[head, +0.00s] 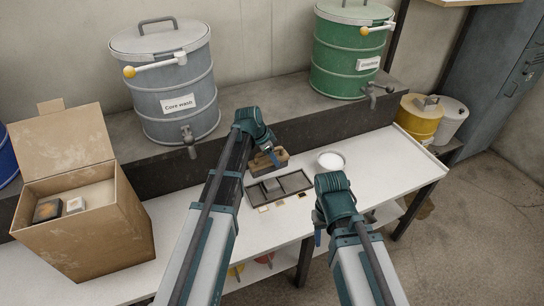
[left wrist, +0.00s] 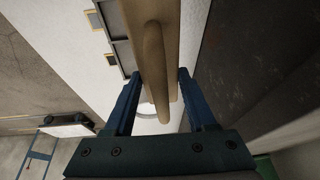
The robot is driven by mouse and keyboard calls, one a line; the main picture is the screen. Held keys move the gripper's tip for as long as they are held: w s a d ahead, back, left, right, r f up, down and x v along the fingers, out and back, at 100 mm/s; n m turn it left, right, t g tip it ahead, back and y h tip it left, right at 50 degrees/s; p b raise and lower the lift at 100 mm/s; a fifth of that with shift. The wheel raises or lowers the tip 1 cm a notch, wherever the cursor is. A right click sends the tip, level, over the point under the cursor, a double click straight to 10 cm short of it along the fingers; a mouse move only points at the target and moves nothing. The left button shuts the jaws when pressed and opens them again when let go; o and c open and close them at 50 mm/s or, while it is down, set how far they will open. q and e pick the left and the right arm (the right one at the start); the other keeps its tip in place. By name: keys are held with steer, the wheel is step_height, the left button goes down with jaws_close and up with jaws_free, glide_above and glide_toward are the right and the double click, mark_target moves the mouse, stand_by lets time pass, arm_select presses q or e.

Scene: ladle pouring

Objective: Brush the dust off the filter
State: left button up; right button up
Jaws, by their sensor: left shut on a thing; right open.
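My left gripper (head: 274,158) is shut on a brown wooden tool (head: 262,164), which looks like the brush. In the left wrist view the tool's rounded handle and flat wooden back (left wrist: 155,60) lie between the two fingers (left wrist: 158,100); its underside is hidden. It is behind a dark divided frame (head: 288,190), close to its far edge. A small grey piece (head: 271,184) shows in the frame. I cannot tell for certain which part is the filter, and dust is too small to see. My right gripper (head: 318,228) is open, over the table's front edge.
A white bowl (head: 331,160) stands right of the frame. Small yellowish pieces lie along the frame's front. An open cardboard box (head: 88,238) stands at left. Grey (head: 170,90) and green (head: 347,55) drums stand on the ledge behind. The white table (head: 405,160) is clear at right.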

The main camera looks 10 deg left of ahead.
arm_select(q)
steer(key=shift+r, duration=0.35)
arm_select(e)
steer(key=shift+r, duration=0.35)
steer(key=shift+r, duration=0.1)
arm_select(q)
step_height(320, 180, up, 3)
steer(key=p, duration=0.3)
steer(key=shift+r, duration=0.1)
arm_select(e)
step_height(320, 180, up, 3)
steer(key=shift+f, duration=0.1)
